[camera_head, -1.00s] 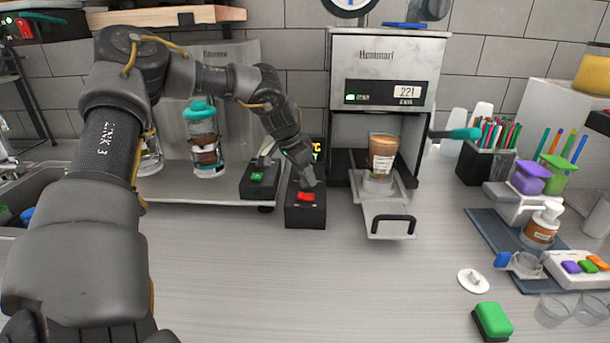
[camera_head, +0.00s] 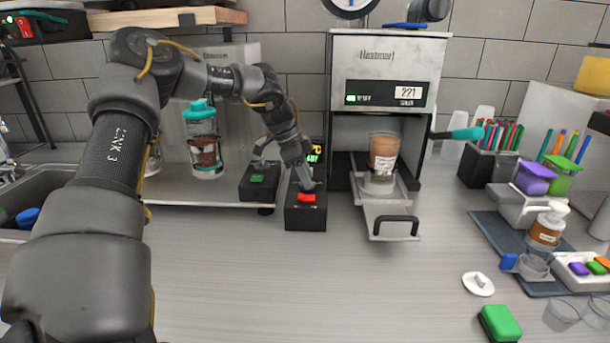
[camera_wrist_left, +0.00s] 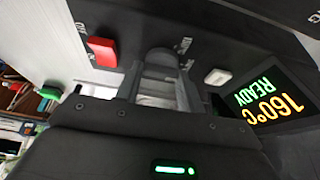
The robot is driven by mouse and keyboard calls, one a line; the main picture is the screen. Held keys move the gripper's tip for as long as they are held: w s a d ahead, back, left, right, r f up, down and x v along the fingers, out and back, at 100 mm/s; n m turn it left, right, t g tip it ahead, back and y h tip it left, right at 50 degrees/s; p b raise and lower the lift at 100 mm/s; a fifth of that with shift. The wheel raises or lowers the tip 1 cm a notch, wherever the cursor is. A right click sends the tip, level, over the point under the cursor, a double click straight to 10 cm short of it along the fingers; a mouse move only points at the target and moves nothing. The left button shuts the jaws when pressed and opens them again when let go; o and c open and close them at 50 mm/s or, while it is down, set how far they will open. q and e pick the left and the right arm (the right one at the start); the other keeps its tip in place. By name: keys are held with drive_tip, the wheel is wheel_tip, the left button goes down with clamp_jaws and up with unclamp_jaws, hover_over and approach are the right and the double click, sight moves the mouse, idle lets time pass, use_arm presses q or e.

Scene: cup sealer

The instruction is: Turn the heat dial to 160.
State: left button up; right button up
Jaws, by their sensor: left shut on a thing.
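The black control box (camera_head: 306,218) stands on the counter in front of the sealer, with a red rocker switch (camera_head: 307,198) on top. My left gripper (camera_head: 308,184) reaches down over the box just behind the red switch. In the left wrist view, its fingers (camera_wrist_left: 163,75) are shut around the round dark heat dial (camera_wrist_left: 163,57), which they partly hide. The display (camera_wrist_left: 268,102) beside it shows 160°C and READY, turned over in the picture. My right gripper is not in view.
The sealer (camera_head: 390,55) stands right of the box, with a filled cup (camera_head: 383,152) on its pulled-out tray (camera_head: 390,213). A second black box with a green switch (camera_head: 257,179) is left of the control box. The front counter is mostly clear.

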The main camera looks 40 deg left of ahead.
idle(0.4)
use_arm(q)
drive_tip(key=o, duration=1)
drive_tip(key=b+v, duration=0.1)
drive_tip(key=v, duration=1)
